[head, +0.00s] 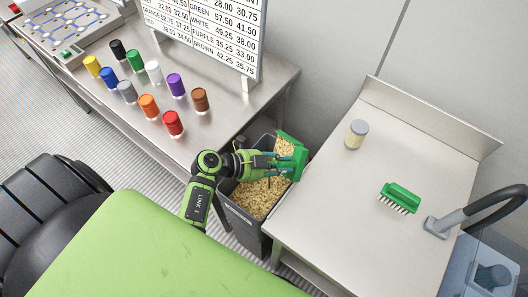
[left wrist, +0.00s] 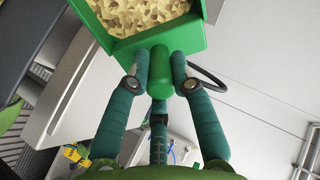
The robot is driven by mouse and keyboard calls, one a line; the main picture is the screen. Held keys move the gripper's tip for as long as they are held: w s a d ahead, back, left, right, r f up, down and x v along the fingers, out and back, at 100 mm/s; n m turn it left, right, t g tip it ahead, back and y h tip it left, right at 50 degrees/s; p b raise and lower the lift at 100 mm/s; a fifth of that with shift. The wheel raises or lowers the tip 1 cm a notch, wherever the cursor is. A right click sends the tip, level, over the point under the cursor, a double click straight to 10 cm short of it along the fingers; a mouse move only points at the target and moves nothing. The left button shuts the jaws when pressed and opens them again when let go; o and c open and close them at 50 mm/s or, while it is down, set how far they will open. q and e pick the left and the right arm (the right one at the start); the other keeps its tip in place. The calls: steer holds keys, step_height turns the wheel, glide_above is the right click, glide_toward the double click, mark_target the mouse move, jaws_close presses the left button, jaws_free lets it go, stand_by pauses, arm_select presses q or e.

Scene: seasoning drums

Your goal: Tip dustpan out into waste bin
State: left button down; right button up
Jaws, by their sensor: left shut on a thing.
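The green dustpan (head: 299,158) is above the far end of the dark waste bin (head: 243,226), beside the steel table. My left gripper (head: 272,163) is shut on its handle, and the arm reaches across the bin. In the left wrist view, the gripper's teal fingers (left wrist: 160,82) close around the green handle, and the dustpan (left wrist: 190,37) still holds pale yellow crumbs (left wrist: 140,14). Similar crumbs (head: 258,197) lie in the bin. The dustpan hides part of the bin's far end. My right gripper is not in view.
A steel table (head: 340,215) on the right holds a green brush (head: 400,197) and a small grey-lidded jar (head: 355,134). The left bench carries several coloured drums, such as the red one (head: 172,124), and a number board (head: 210,30).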

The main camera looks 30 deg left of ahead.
arm_select(q)
steer(key=shift+s+a, duration=0.1)
steer(key=shift+a, duration=0.1)
steer(key=shift+a, duration=0.1)
steer(key=shift+h, duration=0.3)
steer(key=shift+s+r+t, duration=0.1)
steer(key=shift+s+t, duration=0.15)
steer(key=shift+t, duration=0.15)
steer(key=shift+a, duration=0.2)
steer(key=shift+w, duration=0.15)
